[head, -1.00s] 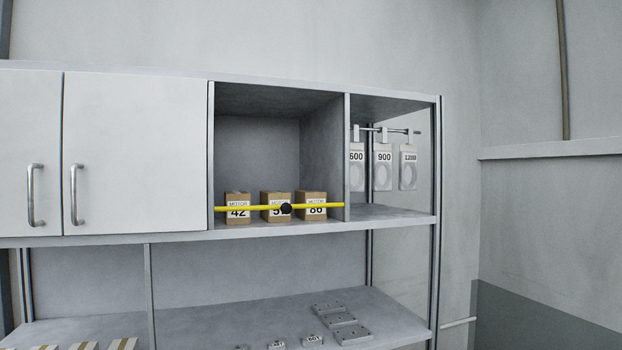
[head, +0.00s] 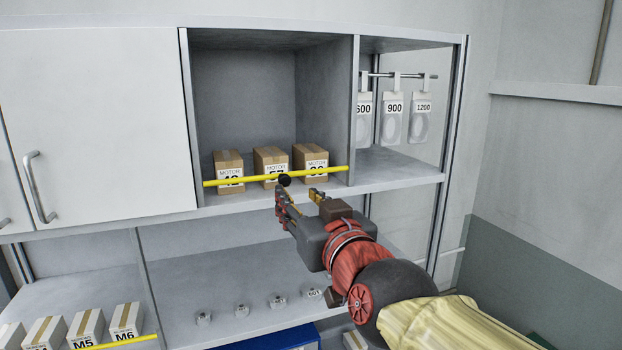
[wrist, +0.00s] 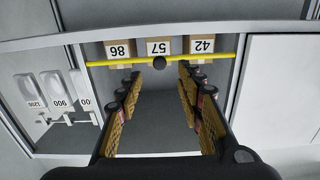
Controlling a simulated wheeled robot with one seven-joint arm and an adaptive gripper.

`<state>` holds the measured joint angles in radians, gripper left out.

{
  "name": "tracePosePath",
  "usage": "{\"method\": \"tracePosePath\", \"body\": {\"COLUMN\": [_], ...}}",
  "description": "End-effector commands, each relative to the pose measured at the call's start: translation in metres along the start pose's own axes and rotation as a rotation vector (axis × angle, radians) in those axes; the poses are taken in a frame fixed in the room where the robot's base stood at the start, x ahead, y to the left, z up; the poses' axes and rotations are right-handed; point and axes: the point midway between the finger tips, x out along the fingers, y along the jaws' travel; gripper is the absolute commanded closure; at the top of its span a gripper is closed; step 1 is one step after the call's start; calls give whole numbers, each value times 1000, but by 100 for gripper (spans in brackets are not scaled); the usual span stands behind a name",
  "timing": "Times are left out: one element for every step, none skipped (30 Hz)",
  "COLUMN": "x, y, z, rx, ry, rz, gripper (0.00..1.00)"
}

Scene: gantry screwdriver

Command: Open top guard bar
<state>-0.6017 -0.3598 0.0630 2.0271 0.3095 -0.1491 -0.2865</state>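The yellow guard bar (head: 235,181) runs straight across the front of the open upper compartment, in front of the motor boxes. A black round knob (head: 284,180) sits near its middle. In the wrist view, which looks upside down, the bar (wrist: 110,62) and knob (wrist: 159,62) show beyond the fingertips. My gripper (head: 298,192) is just in front of the bar, near the knob. Its two fingers are apart, and in the wrist view the gripper (wrist: 159,76) has the knob lined up between the tips. Nothing is held. Whether a fingertip touches the knob cannot be told.
Motor boxes 42 (head: 229,172), 57 (head: 270,165) and 86 (head: 310,163) stand behind the bar. Bags (head: 393,118) hang on a rail to the right. A closed white cabinet door (head: 100,120) is on the left. The lower shelf (head: 180,270) lies below my arm.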

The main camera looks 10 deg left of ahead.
Motion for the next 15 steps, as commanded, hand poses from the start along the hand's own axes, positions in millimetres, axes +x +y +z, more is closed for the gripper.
{"method": "tracePosePath", "body": {"x": [1, 2, 4, 6, 9, 13, 17, 22, 28, 32, 37, 43, 47, 51, 56], "y": [1, 2, 2, 2, 2, 2, 2, 2, 2, 2, 2, 2, 2, 2, 2], "z": [-3, -4, -5, -5, -4, -4, -4, -4, -4, -4, -4, -4, -4, -4, -5], "rx": [-8, -12, -17, -19, -20, -20, -20, -20, -20, -20, -20, -20, -20, -20, -19], "ry": [13, 19, 20, 19, 19, 18, 18, 17, 17, 17, 16, 17, 16, 16, 17], "rz": [5, 6, 7, 7, 7, 7, 7, 7, 7, 7, 7, 7, 7, 7, 7], "gripper": [63, 63, 63, 63, 63, 63, 63, 63, 63, 63, 63, 63, 63, 63, 63]}}
